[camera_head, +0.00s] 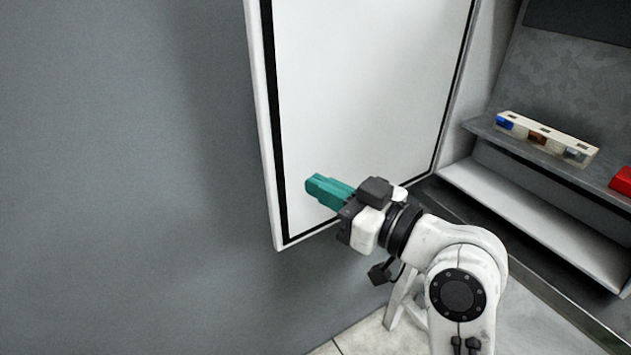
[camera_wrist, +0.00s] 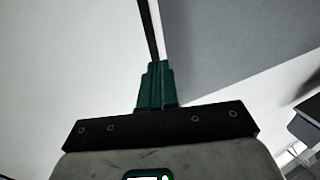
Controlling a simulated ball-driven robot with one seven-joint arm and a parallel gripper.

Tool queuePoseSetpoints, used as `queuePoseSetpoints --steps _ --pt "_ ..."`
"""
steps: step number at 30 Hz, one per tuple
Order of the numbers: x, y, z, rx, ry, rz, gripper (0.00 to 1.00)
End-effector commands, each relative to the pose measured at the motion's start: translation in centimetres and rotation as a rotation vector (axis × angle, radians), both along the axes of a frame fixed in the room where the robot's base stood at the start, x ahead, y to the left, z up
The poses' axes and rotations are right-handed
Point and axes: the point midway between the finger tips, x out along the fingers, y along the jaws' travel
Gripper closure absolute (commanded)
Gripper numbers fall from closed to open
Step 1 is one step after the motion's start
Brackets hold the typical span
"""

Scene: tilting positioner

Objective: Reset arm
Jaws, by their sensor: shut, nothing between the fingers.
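My gripper (camera_head: 312,185) shows in the head view with its teal fingers together and nothing between them. It points left, in front of the white panel of an open cabinet door (camera_head: 365,90). In the wrist view the teal fingers (camera_wrist: 157,80) are closed, and the door's dark edge strip (camera_wrist: 148,30) lies beyond their tips. I cannot tell whether the fingers touch the door.
At the right, a grey shelf (camera_head: 480,125) holds a cream block (camera_head: 545,138) with blue, brown and grey inserts, and a red object (camera_head: 622,181). A plain grey wall (camera_head: 120,170) fills the left. Pale floor tiles (camera_head: 365,335) show below.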

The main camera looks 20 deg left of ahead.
Motion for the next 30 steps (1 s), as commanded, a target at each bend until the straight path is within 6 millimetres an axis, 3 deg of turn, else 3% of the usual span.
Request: queuePoseSetpoints --steps 9,20,23,26,30 --pt "-2.8 -4.1 -0.2 0.001 0.001 -0.003 1.00" --pt "-3.8 -5.7 -0.6 -0.009 0.011 -0.009 1.00" --pt "-3.4 -7.0 -3.0 -0.047 0.062 -0.052 1.00" --pt "-3.2 -9.6 -7.5 -0.123 0.163 -0.136 1.00" --pt "-4.2 -14.9 -15.5 -0.262 0.354 -0.290 1.00"
